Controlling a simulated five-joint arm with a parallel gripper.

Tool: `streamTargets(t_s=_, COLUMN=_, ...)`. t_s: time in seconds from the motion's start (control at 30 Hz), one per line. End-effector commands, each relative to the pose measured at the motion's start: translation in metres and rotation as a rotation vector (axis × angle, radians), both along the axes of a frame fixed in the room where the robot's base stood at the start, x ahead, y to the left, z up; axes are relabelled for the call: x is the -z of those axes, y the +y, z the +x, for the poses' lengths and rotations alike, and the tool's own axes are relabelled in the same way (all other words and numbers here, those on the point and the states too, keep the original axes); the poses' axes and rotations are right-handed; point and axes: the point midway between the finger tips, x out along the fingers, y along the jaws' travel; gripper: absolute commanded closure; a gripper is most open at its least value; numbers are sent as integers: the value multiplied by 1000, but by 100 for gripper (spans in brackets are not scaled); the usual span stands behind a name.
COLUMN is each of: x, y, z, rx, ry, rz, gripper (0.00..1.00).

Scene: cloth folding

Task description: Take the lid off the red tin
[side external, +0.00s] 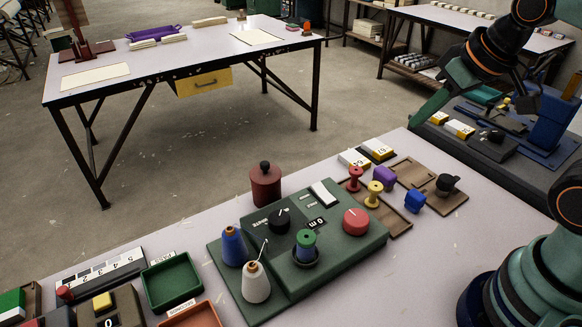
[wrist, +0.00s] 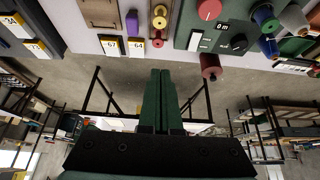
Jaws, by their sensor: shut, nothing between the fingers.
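The red tin (side external: 265,190) stands upright at the back edge of the pale table, behind the green control box. Its red lid (side external: 265,170) is on, with a dark round knob (side external: 264,165) on top. In the wrist view, which looks upside down, the tin (wrist: 210,65) is to the right of my fingers. My gripper (side external: 418,118) is above the table's far edge, well to the right of the tin and apart from it. In the wrist view the two green fingers of my gripper (wrist: 160,73) lie together, shut and empty.
The green control box (side external: 320,250) holds knobs and spools in front of the tin. Blue (side external: 233,246) and white (side external: 256,282) cones stand left of it. Wooden trays (side external: 410,175) and yellow-labelled boxes (side external: 377,150) lie to the right. A green tray (side external: 170,281) sits at left.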

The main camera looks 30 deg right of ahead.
Motion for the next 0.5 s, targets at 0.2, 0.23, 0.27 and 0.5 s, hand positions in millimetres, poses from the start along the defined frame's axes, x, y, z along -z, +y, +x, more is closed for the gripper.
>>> streamTargets(t_s=0.2, x=0, y=0, z=0, rx=0, ry=0, rz=0, gripper=100)
streamTargets(t_s=0.23, x=0, y=0, z=0, rx=0, ry=0, rz=0, gripper=100)
streamTargets(t_s=0.27, x=0, y=0, z=0, rx=0, ry=0, rz=0, gripper=100)
streamTargets(t_s=0.5, x=0, y=0, z=0, rx=0, ry=0, rz=0, gripper=38)
